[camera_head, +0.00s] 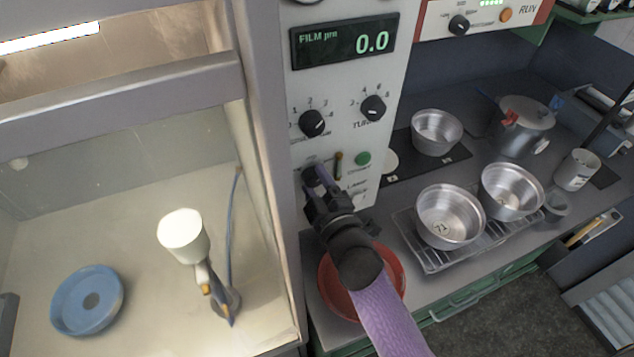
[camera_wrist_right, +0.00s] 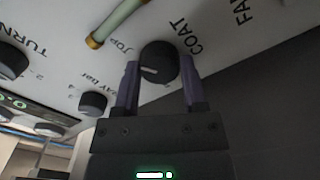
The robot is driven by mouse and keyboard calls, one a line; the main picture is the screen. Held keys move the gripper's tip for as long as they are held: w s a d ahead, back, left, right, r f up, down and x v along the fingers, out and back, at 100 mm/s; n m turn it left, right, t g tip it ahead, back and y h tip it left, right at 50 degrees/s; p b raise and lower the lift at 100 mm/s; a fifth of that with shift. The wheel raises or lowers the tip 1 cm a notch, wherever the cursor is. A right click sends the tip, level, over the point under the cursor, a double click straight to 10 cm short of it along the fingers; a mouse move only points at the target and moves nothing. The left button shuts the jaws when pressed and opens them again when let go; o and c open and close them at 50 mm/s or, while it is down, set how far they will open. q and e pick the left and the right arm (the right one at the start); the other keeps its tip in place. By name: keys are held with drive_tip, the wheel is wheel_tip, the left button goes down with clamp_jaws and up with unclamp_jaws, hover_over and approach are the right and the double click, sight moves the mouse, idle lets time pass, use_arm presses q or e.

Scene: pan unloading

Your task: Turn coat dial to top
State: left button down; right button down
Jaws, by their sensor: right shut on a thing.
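The coat dial (camera_wrist_right: 158,62) is a round black knob with a white pointer mark in the right wrist view. The mark points toward the left of that picture, and the word COAT is printed just right of the knob. My right gripper (camera_wrist_right: 160,85) has its two purple fingers on opposite sides of the dial and is shut on it. In the head view the right gripper (camera_head: 316,178) reaches up to the lower left of the control panel (camera_head: 335,85) and covers most of the dial. My left gripper is not in view.
Two more black knobs (camera_head: 312,123) (camera_head: 373,107) sit above on the panel, with a green button (camera_head: 363,158) to the right. A red bowl (camera_head: 395,275) lies below my right arm. Metal pans (camera_head: 450,215) stand on a rack at right. A spray booth (camera_head: 130,150) is at left.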

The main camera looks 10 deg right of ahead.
drive_tip(key=shift+c, duration=0.7)
unclamp_jaws()
drive_tip(key=s+d, duration=0.1)
drive_tip(key=s, duration=0.9)
drive_tip(key=shift+d, duration=0.2)
